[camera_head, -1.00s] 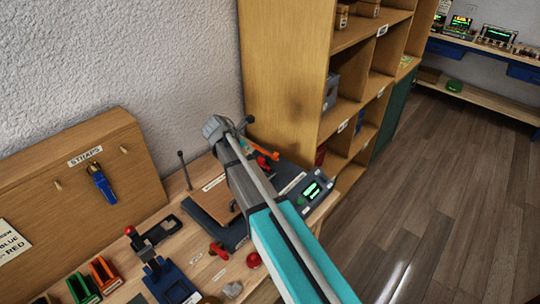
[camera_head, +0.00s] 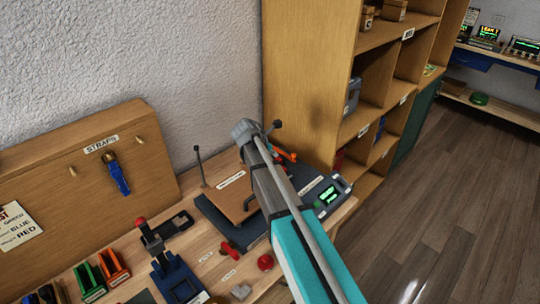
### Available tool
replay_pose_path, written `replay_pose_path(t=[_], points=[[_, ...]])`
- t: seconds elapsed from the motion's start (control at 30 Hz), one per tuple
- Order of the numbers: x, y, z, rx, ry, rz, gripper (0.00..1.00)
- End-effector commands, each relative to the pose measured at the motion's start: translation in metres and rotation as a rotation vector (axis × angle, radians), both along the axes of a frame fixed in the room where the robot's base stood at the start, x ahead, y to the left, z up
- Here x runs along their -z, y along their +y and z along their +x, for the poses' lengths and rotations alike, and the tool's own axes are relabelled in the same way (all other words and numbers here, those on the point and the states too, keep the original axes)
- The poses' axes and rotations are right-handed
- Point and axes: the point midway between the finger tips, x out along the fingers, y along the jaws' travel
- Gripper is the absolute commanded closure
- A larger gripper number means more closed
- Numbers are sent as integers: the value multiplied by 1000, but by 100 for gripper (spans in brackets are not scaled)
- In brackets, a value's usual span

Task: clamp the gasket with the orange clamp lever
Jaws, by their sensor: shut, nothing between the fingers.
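The orange clamp lever (camera_head: 286,155) shows in the head view just right of my arm's far end, partly covered by the arm. It sits at the back of a dark fixture base (camera_head: 222,222) on the workbench. A brown square plate (camera_head: 236,196) with a small white label lies on that base; I cannot tell if it is the gasket. No gasket can be clearly made out. My arm crosses over the fixture, and its far end is close to the lever in the picture. My gripper's fingers are hidden behind the arm, and contact with the lever cannot be seen.
A meter with a green display (camera_head: 329,196) stands at the fixture's right. Two dark-knobbed posts rise near the fixture, one (camera_head: 199,166) at its left. A red ball knob (camera_head: 265,262) is in front. A wooden shelf unit (camera_head: 310,85) stands behind right. Floor is clear at right.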

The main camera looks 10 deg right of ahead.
Motion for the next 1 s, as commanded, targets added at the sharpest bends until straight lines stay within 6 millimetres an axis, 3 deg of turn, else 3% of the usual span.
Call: replay_pose_path(t=[0.47,0.7,1.0], points=[[41,-27,14,1,0,0,100],[42,-52,27,1,1,1,100],[43,-60,31,0,0,1,100]])
